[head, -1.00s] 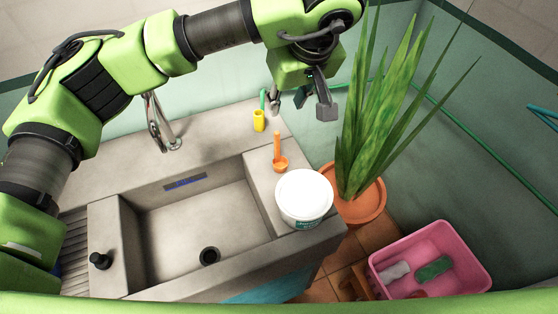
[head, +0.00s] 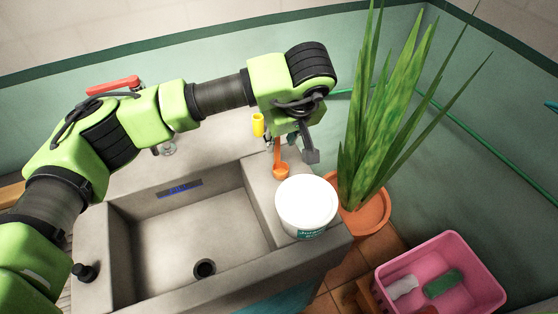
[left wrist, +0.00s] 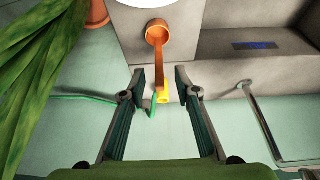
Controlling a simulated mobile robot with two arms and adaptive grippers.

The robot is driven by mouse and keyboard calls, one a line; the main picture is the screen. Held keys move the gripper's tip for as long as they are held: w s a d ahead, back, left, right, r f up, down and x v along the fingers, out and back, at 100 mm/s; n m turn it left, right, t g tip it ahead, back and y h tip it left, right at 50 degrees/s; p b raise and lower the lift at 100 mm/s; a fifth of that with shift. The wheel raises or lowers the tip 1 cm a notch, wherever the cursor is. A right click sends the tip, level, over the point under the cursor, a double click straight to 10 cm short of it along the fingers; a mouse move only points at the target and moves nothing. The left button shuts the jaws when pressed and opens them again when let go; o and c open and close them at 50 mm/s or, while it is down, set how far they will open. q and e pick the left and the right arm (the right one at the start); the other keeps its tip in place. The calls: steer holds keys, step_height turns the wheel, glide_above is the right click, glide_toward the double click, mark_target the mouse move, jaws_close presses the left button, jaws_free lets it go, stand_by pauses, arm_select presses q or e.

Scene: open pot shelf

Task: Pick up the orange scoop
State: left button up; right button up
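The orange scoop (head: 281,171) lies on the grey sink ledge, behind a white tub. Its handle points toward the back wall and is partly hidden by my left gripper. My left gripper (head: 296,151) is open and empty, low over the ledge at the handle. In the left wrist view the scoop's bowl (left wrist: 157,33) is beyond the fingertips. Its handle appears between the two spread fingers of the left gripper (left wrist: 160,78), touching neither. I cannot tell how far above the handle the fingertips are. My right gripper is not in view.
The white lidded tub (head: 306,206) stands close in front of the scoop. A yellow object (head: 258,125) is behind it. The sink basin (head: 190,235) is left. A potted plant (head: 362,208) stands right, with a pink crate (head: 440,274) on the floor.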

mark_target(278, 144)
arm_select(q)
steer(key=x, duration=0.1)
steer(key=p+x, duration=0.1)
steer(key=x, duration=0.1)
steer(key=p+x, duration=0.1)
steer(key=x, duration=0.1)
steer(key=shift+w+a+f, duration=0.1)
steer(key=shift+w+a, duration=0.05)
steer(key=shift+w, duration=0.2)
steer(key=shift+w+f, duration=0.1)
steer(key=shift+f, duration=0.1)
jaws_close()
